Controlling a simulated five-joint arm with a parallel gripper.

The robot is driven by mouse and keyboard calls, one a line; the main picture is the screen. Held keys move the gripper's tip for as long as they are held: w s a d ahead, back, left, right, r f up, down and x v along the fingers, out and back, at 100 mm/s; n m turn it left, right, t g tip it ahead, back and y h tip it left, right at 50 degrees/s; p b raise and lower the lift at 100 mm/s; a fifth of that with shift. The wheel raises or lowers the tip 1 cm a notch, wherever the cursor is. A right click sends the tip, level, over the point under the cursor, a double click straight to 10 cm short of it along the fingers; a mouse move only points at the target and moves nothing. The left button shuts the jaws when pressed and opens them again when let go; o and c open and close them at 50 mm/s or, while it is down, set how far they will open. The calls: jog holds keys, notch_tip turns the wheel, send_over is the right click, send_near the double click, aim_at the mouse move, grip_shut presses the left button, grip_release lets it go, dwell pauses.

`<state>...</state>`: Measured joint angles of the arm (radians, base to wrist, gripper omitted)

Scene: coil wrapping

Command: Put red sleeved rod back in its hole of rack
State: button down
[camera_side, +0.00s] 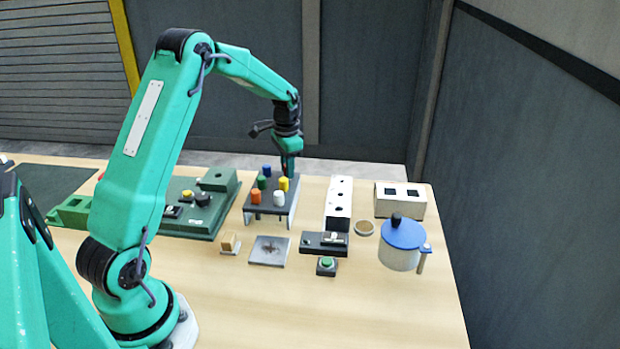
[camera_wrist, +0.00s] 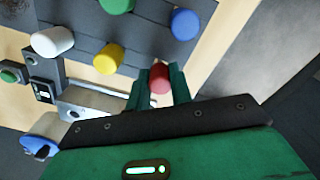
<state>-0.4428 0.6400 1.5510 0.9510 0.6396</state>
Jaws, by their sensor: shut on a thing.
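My gripper (camera_side: 288,163) is over the back right corner of the rack (camera_side: 268,206), pointing down. In the wrist view my gripper (camera_wrist: 158,88) has its green fingers closed on either side of the red sleeved rod (camera_wrist: 159,77). The rod's red top shows between the fingers; its lower part is hidden. In the side view I cannot make out the red rod. The rack has a dark grey top, also in the wrist view (camera_wrist: 82,28). I cannot tell whether the red rod's lower end is in a hole or above it.
The rack holds blue (camera_side: 266,169), green (camera_side: 262,182), yellow (camera_side: 284,184), orange (camera_side: 256,197) and white (camera_side: 279,198) rods. Right of it stand a white block with holes (camera_side: 340,190), a cream box (camera_side: 400,207) and a blue-lidded pot (camera_side: 401,250).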

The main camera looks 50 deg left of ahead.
jog(key=shift+f, duration=0.7)
jog(key=c, duration=1.3)
grip_release()
jog(key=shift+o, duration=0.2)
jog(key=shift+d+f, duration=0.1)
jog(key=shift+d, duration=0.05)
notch_tip(320, 180, up, 14)
jog(key=shift+f, duration=0.15)
